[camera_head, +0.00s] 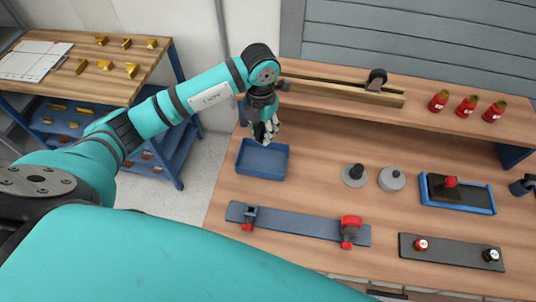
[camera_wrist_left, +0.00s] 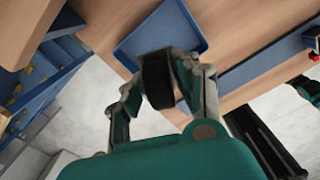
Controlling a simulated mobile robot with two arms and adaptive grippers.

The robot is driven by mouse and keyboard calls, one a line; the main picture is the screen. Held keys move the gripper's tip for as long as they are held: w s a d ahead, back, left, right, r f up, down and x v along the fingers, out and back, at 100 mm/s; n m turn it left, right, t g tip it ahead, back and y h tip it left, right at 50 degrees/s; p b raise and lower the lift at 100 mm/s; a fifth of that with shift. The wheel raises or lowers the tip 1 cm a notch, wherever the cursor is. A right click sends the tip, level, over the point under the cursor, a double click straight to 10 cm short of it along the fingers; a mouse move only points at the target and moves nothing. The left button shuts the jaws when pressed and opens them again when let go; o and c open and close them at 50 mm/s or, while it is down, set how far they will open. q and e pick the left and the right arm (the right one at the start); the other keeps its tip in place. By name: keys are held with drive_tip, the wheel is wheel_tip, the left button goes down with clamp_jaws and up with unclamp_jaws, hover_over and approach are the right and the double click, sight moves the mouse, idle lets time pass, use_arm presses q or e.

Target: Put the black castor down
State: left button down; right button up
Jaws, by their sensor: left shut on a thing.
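My left gripper (camera_head: 266,128) is over the back edge of the blue tray (camera_head: 262,174), at the left end of the wooden bench. In the left wrist view the gripper (camera_wrist_left: 160,92) is shut on the black castor (camera_wrist_left: 157,75), a dark piece between its fingers. The blue tray (camera_wrist_left: 190,22) shows behind it, and I see nothing lying in it. In the head view the fingers mostly hide the held castor. Whether it touches the tray is unclear. Another dark wheel (camera_head: 377,78) stands at the wooden rails. My right gripper is not recognizable in these views.
A wooden shelf with rails (camera_head: 340,90) and red bottles (camera_head: 467,106) runs along the back. Grey round pieces (camera_head: 391,179), a blue-edged tray (camera_head: 470,194), and two dark strips (camera_head: 290,221) (camera_head: 450,251) lie on the bench. Bare wood surrounds the blue tray's right side.

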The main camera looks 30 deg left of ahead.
sight(261, 140)
use_arm(q)
wheel_tip(261, 140, down, 4)
drive_tip(key=shift+s+f+p, duration=0.15)
drive_tip(key=shift+f+p, duration=0.05)
drive_tip(key=shift+p, duration=0.4)
wheel_tip(261, 140, down, 4)
drive_tip(key=shift+r+p, duration=0.1)
drive_tip(key=shift+p, duration=0.35)
drive_tip(key=shift+f, duration=0.55)
drive_tip(key=c, duration=1)
unclamp_jaws()
drive_tip(key=shift+r, duration=0.1)
drive_tip(key=shift+o, duration=0.2)
use_arm(e)
drive_tip(key=shift+s+a+r, duration=0.25)
drive_tip(key=shift+r, duration=0.3)
drive_tip(key=shift+s+a+r, duration=0.2)
drive_tip(key=shift+r, duration=0.3)
